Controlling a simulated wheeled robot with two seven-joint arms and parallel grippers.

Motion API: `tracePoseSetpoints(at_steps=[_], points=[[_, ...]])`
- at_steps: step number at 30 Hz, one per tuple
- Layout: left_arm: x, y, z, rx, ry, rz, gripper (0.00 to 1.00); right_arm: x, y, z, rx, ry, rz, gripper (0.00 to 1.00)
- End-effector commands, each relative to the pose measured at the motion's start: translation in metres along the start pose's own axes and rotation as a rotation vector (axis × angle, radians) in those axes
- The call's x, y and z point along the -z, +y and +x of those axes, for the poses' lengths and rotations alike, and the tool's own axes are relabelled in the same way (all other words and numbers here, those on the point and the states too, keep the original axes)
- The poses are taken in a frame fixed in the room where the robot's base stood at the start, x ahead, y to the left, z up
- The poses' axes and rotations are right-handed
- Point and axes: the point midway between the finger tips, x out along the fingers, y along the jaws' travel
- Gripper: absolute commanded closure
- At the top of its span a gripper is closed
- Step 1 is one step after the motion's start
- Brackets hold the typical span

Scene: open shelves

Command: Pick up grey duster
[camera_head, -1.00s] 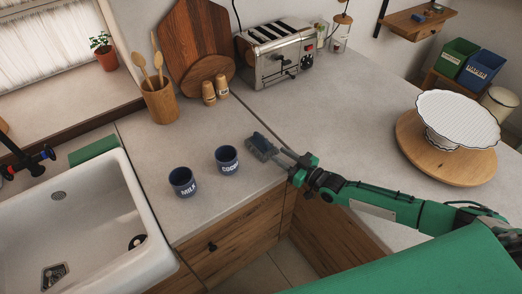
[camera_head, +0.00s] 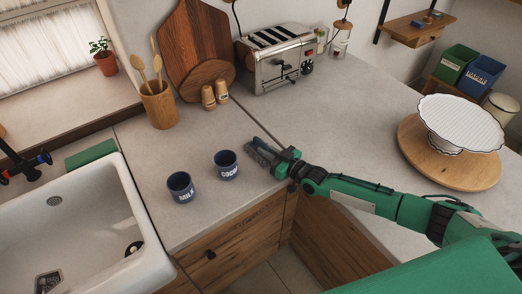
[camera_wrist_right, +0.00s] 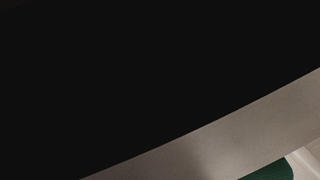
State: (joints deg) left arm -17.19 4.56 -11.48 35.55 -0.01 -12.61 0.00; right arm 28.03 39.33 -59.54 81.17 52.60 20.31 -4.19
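The grey duster (camera_head: 257,146) lies on the counter at its front corner, right of the two blue mugs. My right gripper (camera_head: 270,154) reaches in from the right and is right at the duster, overlapping it in the head view. The fingers and the duster blend together, so I cannot tell whether the fingers are closed on it. In the right wrist view a black surface fills most of the picture, and the duster cannot be made out. My left gripper is not in view.
Two dark blue mugs, milk (camera_head: 180,188) and cocoa (camera_head: 226,165), stand left of the duster. A toaster (camera_head: 275,62) and two wooden shakers (camera_head: 215,95) are behind. A cake stand (camera_head: 459,122) on a round board is at right. The sink (camera_head: 75,225) is at left.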

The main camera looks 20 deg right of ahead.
Motion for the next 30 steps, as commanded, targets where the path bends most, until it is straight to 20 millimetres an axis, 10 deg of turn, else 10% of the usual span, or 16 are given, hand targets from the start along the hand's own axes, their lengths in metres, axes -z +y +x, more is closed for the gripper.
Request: tracePoseSetpoints(at_steps=[19,30], points=[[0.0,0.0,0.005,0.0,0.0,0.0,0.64,0.013,0.0,-0.015,0.0,0.001,0.001,1.0],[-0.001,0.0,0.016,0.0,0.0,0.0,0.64,0.049,-0.001,-0.088,0.0,-0.001,0.001,1.0]])
